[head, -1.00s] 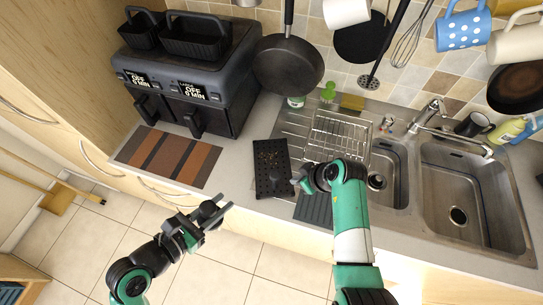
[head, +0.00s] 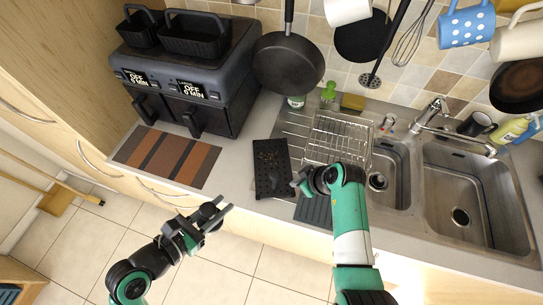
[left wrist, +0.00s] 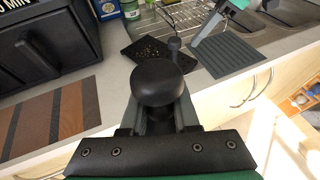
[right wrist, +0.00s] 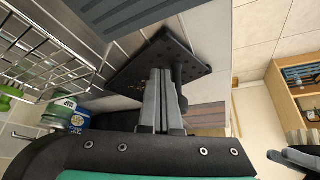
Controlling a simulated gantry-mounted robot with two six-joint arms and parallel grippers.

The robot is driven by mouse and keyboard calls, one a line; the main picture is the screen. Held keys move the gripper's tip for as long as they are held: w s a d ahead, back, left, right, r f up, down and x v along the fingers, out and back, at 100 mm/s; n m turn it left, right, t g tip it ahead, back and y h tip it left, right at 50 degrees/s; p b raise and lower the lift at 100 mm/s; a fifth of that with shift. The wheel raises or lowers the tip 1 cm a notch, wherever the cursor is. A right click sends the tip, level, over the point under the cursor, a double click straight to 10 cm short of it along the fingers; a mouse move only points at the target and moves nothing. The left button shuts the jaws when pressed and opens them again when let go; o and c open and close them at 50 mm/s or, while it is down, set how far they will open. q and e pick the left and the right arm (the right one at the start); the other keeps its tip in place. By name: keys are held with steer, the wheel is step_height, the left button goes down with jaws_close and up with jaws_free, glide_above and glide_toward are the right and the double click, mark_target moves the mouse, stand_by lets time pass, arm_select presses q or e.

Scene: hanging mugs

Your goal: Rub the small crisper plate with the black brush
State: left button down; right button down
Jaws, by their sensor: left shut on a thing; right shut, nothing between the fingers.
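The black perforated crisper plate (head: 271,180) lies on the counter left of the dish rack, with pale crumbs on it. It also shows in the left wrist view (left wrist: 140,60) and the right wrist view (right wrist: 160,62). A small dark knob (left wrist: 174,45) stands at the plate. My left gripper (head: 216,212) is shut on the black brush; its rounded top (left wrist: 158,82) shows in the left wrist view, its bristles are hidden. This gripper is in front of the counter, left of the plate and apart from it. My right gripper (head: 298,184) is shut and empty at the plate's right edge.
A striped mat (head: 168,156) and a dark air fryer (head: 188,75) are at left. A wire rack (head: 338,138) and grey ribbed mat (head: 314,209) are right of the plate. Two sinks (head: 455,200) lie further right. Pans and mugs hang above.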

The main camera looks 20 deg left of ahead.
steer(key=shift+f, duration=0.5)
steer(key=shift+r, duration=0.1)
step_height(320, 180, up, 2)
steer(key=shift+r+p, duration=0.1)
steer(key=shift+p, duration=0.95)
step_height(320, 180, up, 4)
steer(key=shift+f+p, duration=0.15)
steer(key=shift+p, duration=0.4)
